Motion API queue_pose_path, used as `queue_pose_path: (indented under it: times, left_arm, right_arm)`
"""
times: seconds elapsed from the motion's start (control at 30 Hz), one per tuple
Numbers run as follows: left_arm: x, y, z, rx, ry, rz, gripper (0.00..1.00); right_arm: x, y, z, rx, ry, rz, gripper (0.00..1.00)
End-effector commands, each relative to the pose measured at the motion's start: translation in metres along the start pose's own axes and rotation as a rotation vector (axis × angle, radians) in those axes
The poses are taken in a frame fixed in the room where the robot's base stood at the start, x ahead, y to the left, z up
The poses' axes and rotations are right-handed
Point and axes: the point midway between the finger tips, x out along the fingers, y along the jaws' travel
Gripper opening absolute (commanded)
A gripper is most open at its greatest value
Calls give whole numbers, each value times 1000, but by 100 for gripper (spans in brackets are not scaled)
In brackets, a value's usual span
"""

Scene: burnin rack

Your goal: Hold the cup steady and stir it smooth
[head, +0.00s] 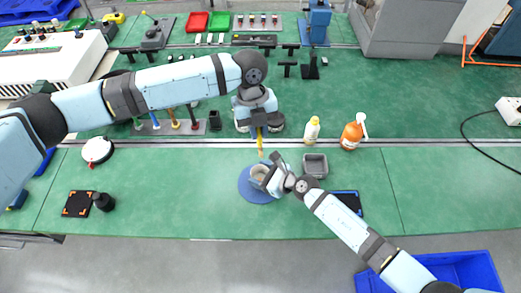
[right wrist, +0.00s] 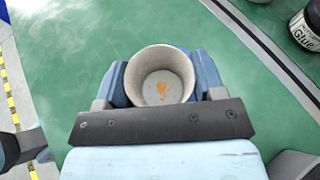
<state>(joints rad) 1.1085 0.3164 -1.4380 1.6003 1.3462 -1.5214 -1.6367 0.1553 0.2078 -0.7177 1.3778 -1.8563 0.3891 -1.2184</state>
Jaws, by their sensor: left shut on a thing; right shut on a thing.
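A pale grey cup (head: 259,171) is over the round blue mat (head: 248,190) in the head view. My right gripper (head: 268,177) is shut around it. In the right wrist view the cup (right wrist: 160,78) sits between the blue fingers, mouth toward the camera, with a few orange spots on its inside bottom. My left gripper (head: 258,130) points down behind the cup, shut on a thin orange-yellow stirring stick (head: 260,147). The stick's lower end is near the cup's far rim. No stick shows inside the cup in the right wrist view.
A white-yellow bottle (head: 312,128), an orange bottle (head: 351,135) and a grey square tray (head: 315,165) stand right of the cup. A glue jar (right wrist: 307,25) shows in the right wrist view. The green table left of the mat is mostly clear.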

Motion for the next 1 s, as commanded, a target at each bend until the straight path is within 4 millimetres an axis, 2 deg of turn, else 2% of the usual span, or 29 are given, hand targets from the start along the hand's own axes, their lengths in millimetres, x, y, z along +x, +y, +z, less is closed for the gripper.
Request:
queue_pose_path:
  times: [0.03, 0.2, 0.47, 1.0]
  left_arm:
    - [10, 5, 4, -3, 28, -19, 0]
    - [27, 12, 14, 7, 76, -76, 0]
    - [40, 16, 21, 9, 83, -85, 0]
    - [79, 26, 36, 10, 83, -85, 0]
  right_arm:
    - [0, 0, -1, 0, 1, 0, 40]
    - [0, 0, 0, 0, 1, 0, 40]
    - [0, 0, 0, 0, 1, 0, 40]
    - [0, 0, 0, 0, 0, 0, 40]
